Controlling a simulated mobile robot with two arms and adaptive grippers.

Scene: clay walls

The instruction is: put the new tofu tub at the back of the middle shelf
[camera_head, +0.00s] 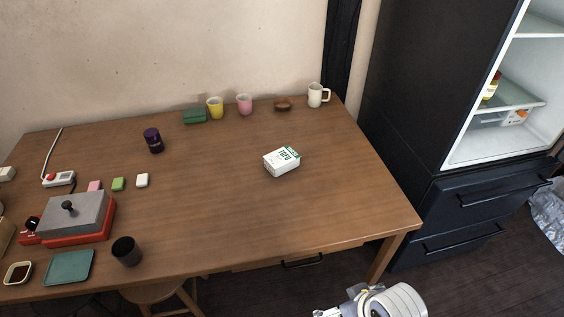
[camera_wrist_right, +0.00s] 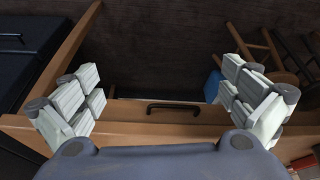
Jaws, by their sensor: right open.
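The tofu tub (camera_head: 282,162), a white box with green lettering, lies on the wooden table (camera_head: 330,205), right of its middle. The fridge at the right stands open. A glass shelf (camera_head: 517,94) shows inside it; its back is partly cut off by the frame. My right gripper (camera_wrist_right: 165,92) is open and empty in the right wrist view, facing the table's drawer front. Part of my right arm (camera_head: 375,302) shows at the bottom of the head view. My left gripper is not in view.
A yellow-and-red bottle (camera_head: 492,86) stands in the fridge. Cups, including a white mug (camera_head: 317,95), line the table's back edge. A red and grey appliance (camera_head: 75,218) and a dark cup (camera_head: 126,251) are at left. A stool (camera_head: 160,292) is below. Table around the tub is clear.

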